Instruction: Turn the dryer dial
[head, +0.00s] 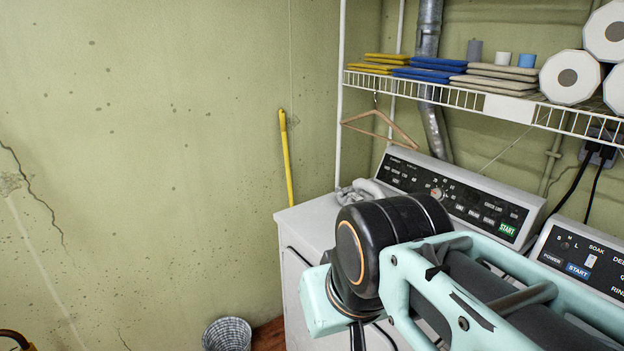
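The dryer (313,225) is the white machine behind my arm, with a dark, sloped control panel (405,178) along its back. A small round dial (437,193) with a light face and a reddish mark sits near the middle of the panel, with markings around it. A green START button (507,229) is at the panel's right end. My arm crosses in front of the dryer from the lower right and hides much of its top and front. The dial shows just above my arm's black joint. I cannot make out my gripper's fingers.
A second machine's panel (585,258), marked SOAK, stands to the right. Above, a white wire shelf (450,97) holds folded cloths and paper rolls. A wooden hanger (380,123) hangs from it. A yellow pole (286,160) leans on the wall; a grey basket (227,334) stands on the floor.

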